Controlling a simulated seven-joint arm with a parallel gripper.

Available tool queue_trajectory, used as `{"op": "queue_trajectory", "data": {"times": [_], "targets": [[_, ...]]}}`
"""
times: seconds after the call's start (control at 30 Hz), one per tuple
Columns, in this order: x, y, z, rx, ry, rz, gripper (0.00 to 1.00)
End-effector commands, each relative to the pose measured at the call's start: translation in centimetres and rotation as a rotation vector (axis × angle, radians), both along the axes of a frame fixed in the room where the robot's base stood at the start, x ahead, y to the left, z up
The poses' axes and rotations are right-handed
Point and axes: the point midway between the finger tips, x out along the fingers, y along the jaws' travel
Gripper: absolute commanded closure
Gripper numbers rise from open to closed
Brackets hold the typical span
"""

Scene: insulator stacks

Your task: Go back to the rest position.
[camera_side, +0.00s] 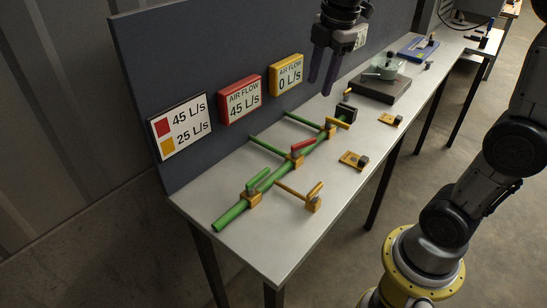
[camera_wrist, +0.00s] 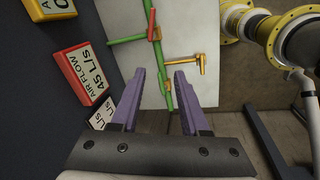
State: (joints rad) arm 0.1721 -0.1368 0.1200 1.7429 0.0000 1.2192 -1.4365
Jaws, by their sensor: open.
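My gripper (camera_side: 319,87) is open and empty. In the side view its dark purple fingers point down above the table, near the back panel and to the right of the yellow sign. In the wrist view both purple fingers of my gripper (camera_wrist: 160,75) stand apart with nothing between them. The green pipe (camera_side: 232,213) with its side branches and valves lies on the table, apart from the fingers. A red valve handle (camera_side: 303,145) and a green valve handle (camera_side: 258,180) show on it. The pipe also shows in the wrist view (camera_wrist: 168,96).
The panel (camera_side: 240,50) behind the table (camera_side: 330,215) carries a red sign (camera_side: 240,98), a yellow sign (camera_side: 286,74) and a white sign (camera_side: 180,126). A dark block with a glass bowl (camera_side: 383,70) stands farther right. The table's front strip is mostly clear.

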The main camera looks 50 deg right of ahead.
Motion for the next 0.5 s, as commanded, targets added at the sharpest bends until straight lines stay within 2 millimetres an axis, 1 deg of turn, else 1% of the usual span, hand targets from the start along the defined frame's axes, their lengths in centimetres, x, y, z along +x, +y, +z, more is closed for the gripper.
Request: {"op": "queue_trajectory", "data": {"times": [0.03,0.1,0.23,0.3,0.4,0.5], "targets": [[-2.1,1.2,0.7,0.006,-0.041,-0.029,0.55],[-4.5,2.4,1.1,0.025,-0.090,-0.099,0.55],[-9.2,4.1,0.6,0.090,-0.180,-0.276,0.55],[-11.6,4.9,-0.3,0.142,-0.223,-0.399,0.55],[-14.4,5.5,-2.2,0.230,-0.269,-0.595,0.55],[-16.2,5.8,-4.2,0.312,-0.287,-0.789,0.55]]}}
